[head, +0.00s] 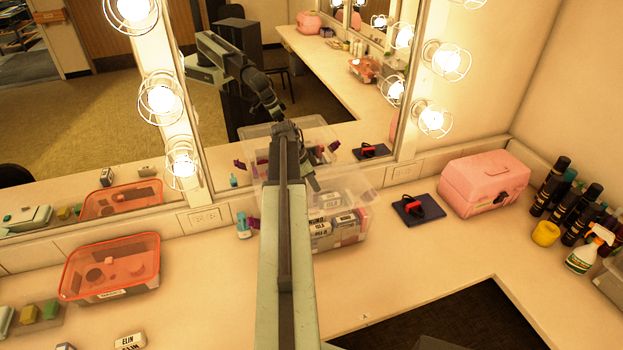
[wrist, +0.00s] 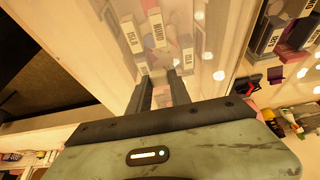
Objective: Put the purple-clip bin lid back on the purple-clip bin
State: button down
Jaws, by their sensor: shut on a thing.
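The clear purple-clip bin (head: 352,232) stands on the counter under the mirror, behind my arm. White-labelled boxes show inside it, and a purple clip (head: 253,223) shows at its left side. My gripper (head: 311,172) is over the bin, partly hidden by my arm. In the wrist view my gripper (wrist: 157,88) is shut on the clear lid (wrist: 205,70). The bin's labelled boxes show through the hazy lid. The lid is hard to separate from the clear bin and its reflection, so I cannot tell whether they touch.
An orange-lidded bin (head: 110,262) stands to the left. A dark blue case with a red item (head: 419,208), a pink box (head: 484,183), a yellow roll (head: 545,233) and a spray bottle (head: 585,255) stand to the right. The mirror (head: 330,75) rises close behind. The counter front is mostly clear.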

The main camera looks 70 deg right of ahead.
aim_at(314, 197)
jog(key=shift+w+d+r, duration=0.15)
jog(key=shift+w+d, duration=0.1)
jog(key=shift+d, duration=0.35)
jog(key=shift+s+f, duration=0.1)
jog(key=shift+f, duration=0.1)
notch_tip(314, 197, down, 8)
jog(key=b, duration=0.8)
jog(key=c, duration=1.1)
grip_release()
jog(key=shift+a+r, duration=0.1)
jog(key=p+v, duration=0.6)
jog(key=v, duration=0.1)
jog(key=shift+s+r+p, duration=0.1)
jog(key=shift+r+p, duration=0.15)
jog(key=shift+p, duration=0.15)
jog(key=shift+r, duration=0.1)
